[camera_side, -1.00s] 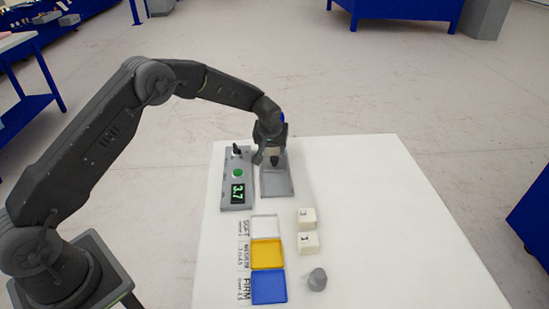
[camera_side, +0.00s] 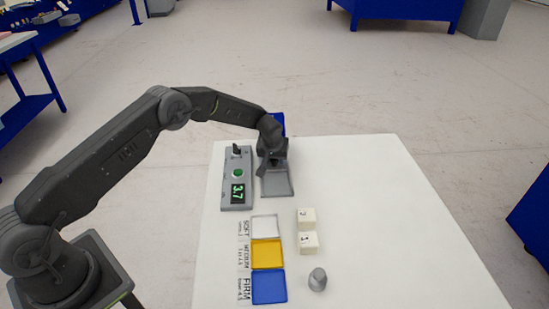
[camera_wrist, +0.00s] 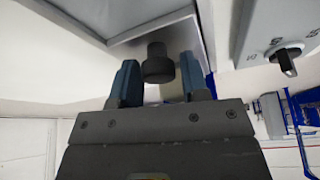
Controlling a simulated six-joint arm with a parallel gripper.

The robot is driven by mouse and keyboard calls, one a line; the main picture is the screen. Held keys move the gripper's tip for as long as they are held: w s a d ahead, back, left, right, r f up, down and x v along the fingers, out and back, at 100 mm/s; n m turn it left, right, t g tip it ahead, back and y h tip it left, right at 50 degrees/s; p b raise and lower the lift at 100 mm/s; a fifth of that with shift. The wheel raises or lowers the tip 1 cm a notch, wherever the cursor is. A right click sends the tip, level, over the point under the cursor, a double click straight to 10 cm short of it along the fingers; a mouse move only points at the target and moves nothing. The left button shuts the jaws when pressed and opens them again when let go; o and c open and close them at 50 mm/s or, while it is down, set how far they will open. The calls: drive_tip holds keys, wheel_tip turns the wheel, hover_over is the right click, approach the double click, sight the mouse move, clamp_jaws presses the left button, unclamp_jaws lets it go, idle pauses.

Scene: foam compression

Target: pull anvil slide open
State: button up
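The anvil slide (camera_side: 276,185) is a grey flat tray on the press fixture at the far end of the white table. A dark round knob (camera_wrist: 157,65) on the fixture shows in the wrist view. My gripper (camera_side: 270,163) is low over the rear of the slide and hides the knob in the side view. In the wrist view my gripper (camera_wrist: 157,82) is open, with one blue finger on each side of the knob. A gap shows between the knob and each finger.
A grey control box (camera_side: 222,190) with a switch, a green button and a display reading 3.7 stands left of the slide. White, yellow and blue trays (camera_side: 268,286), two cream foam blocks (camera_side: 308,243) and a grey rounded piece (camera_side: 317,280) lie nearer. The table's right side is clear.

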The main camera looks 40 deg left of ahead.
clamp_jaws()
drive_tip(key=s+d, duration=0.6)
drive_tip(key=shift+s+d, duration=0.4)
drive_tip(key=shift+o, duration=1.5)
unclamp_jaws()
drive_tip(key=shift+r, duration=0.1)
drive_tip(key=v, duration=1.3)
drive_tip(key=shift+r, duration=0.3)
drive_tip(key=shift+d, duration=0.1)
